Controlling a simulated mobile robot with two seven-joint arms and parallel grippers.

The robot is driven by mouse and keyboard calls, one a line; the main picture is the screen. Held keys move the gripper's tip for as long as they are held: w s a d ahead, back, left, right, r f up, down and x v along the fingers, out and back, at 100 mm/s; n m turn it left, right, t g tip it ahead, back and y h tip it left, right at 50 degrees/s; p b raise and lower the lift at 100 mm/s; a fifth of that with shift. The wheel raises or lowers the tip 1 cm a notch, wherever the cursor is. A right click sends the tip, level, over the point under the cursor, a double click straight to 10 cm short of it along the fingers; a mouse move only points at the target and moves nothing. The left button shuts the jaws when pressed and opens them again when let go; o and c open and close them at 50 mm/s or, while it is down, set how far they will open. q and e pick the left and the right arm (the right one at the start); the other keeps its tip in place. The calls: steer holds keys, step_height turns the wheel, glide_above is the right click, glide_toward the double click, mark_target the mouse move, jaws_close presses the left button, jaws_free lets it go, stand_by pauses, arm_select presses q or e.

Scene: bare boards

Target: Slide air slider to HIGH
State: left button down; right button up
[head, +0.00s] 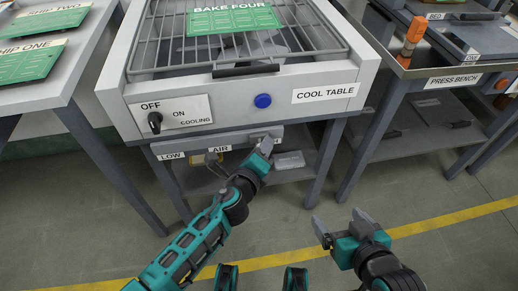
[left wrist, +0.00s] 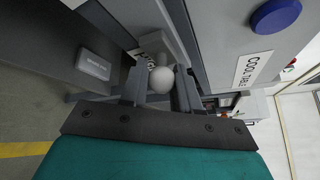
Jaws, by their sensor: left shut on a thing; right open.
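The air slider panel (head: 234,139) runs under the front of the cool table (head: 215,83), with a LOW label (head: 171,156) at its left and an AIR label (head: 220,149). My left gripper (head: 264,145) is at the right part of this panel. In the left wrist view, a round pale slider knob (left wrist: 162,79) sits between its fingers, and they are shut on it. A partly covered white label (left wrist: 150,45) starting with H is just beyond the knob. In the head view the gripper hides the knob and that label. My right gripper (head: 340,225) is open and empty above the floor.
A blue button (head: 263,101) and a dark OFF/ON cooling knob (head: 155,120) are on the table front above. The press bench (head: 450,75) stands at the right and a table with green cards (head: 40,55) at the left. The floor in front is clear.

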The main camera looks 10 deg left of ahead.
arm_select(q)
steer(key=shift+w+r, duration=0.3)
steer(key=shift+r, duration=0.05)
steer(key=shift+d, duration=0.1)
steer(key=c, duration=1)
jaws_free()
steer(key=shift+o, duration=0.5)
steer(key=shift+d+f, duration=0.1)
arm_select(e)
steer(key=shift+w, duration=0.15)
arm_select(q)
steer(key=shift+s+f, duration=0.1)
arm_select(e)
steer(key=shift+r, duration=0.1)
